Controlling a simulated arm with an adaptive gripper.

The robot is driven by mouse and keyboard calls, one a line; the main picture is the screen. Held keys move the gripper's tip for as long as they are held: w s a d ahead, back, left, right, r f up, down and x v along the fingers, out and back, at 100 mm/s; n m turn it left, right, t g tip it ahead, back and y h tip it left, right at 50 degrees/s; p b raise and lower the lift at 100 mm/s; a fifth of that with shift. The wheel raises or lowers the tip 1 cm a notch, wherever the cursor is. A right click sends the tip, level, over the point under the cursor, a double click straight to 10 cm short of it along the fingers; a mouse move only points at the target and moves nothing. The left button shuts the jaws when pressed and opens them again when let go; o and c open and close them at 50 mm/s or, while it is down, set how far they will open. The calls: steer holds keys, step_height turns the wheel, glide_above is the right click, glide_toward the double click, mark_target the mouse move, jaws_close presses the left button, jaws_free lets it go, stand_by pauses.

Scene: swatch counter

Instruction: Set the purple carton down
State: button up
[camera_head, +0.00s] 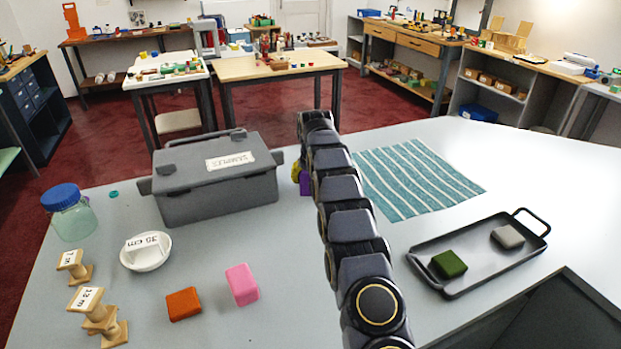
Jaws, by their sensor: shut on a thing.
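The purple carton (305,185) shows as a small strip just left of my arm, beyond the middle of the counter and right of the grey box. Most of it is hidden behind my arm. My gripper (297,172) is largely hidden there too; only a small dark and yellow part shows directly above the carton. It is shut on the purple carton. I cannot tell whether the carton's underside touches the counter (270,235).
A lidded grey box (218,190) stands close left of the carton. A teal striped cloth (418,178) lies right of my arm. A black tray (455,285) holds green and grey blocks. Pink (242,285) and orange (184,304) blocks, a white bowl (147,263) and a jar (72,222) stand left.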

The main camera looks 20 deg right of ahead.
steer(key=shift+f, duration=0.1)
steer(key=o, duration=1.2)
steer(key=v, duration=1.2)
steer(key=shift+s, duration=0.1)
